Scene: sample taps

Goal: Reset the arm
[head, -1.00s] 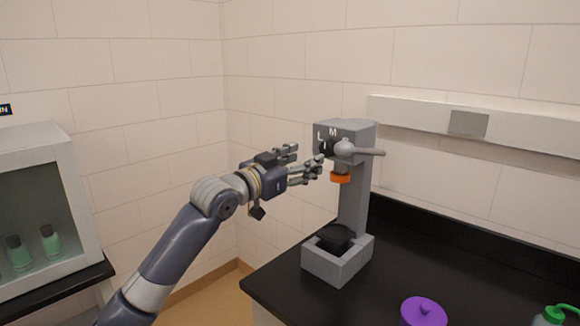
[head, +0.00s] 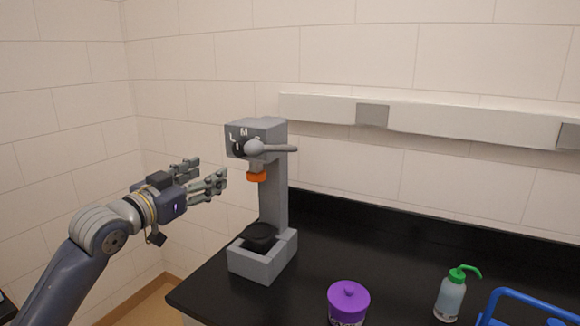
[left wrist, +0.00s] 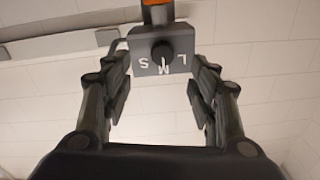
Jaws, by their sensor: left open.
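My left gripper (head: 222,178) is open and empty, to the left of the grey sample tap (head: 273,195) and apart from it. The tap has a dial (head: 239,147) with letters such as L and M, a grey lever (head: 278,149) pointing right, and an orange nozzle (head: 257,176). A dark item (head: 261,235) sits in the tap's base tray (head: 254,265). In the left wrist view, the dial (left wrist: 162,54) shows upside down between my open fingers, with S, M and L; its pointer lies near M. My right gripper is out of view.
The tap stands at the left end of a black counter (head: 400,250). A purple lidded jar (head: 348,298), a green-capped wash bottle (head: 452,298) and a blue rack (head: 520,295) stand to the right. A white wall rail (head: 450,118) runs behind.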

